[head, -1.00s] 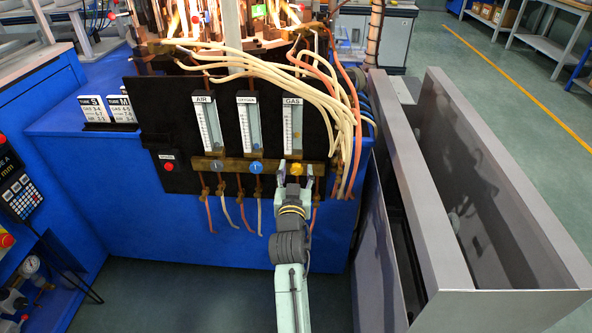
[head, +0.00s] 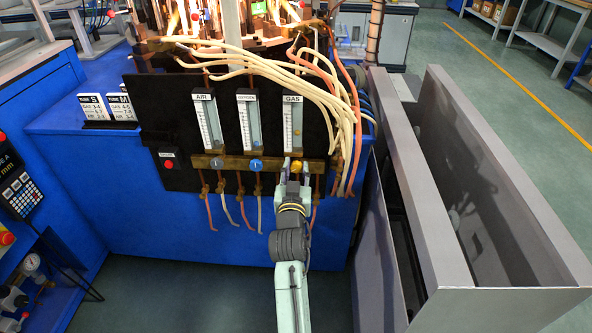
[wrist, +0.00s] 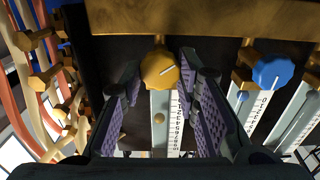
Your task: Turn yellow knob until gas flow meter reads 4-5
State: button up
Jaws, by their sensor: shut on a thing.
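The yellow knob (head: 296,166) is on the brass bar under the gas flow meter (head: 292,127), the rightmost of three. My gripper (head: 295,172) is at the knob, one finger on each side, shut on it. The gas meter's numbered scale (wrist: 174,125) and a small ball (wrist: 159,118) show there, low on the scale. The exact reading is too small to tell.
A blue knob (head: 256,166) and a grey knob (head: 217,163) sit left along the same bar. Pale hoses (head: 315,85) loop over the panel's right side. A red button (head: 169,164) is at the panel's left. A grey metal enclosure (head: 430,200) stands right of my arm.

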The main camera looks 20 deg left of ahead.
jog(key=shift+n, duration=1)
jog(key=o, duration=1.1)
jog(key=shift+o, duration=0.2)
jog(key=v, duration=1.2)
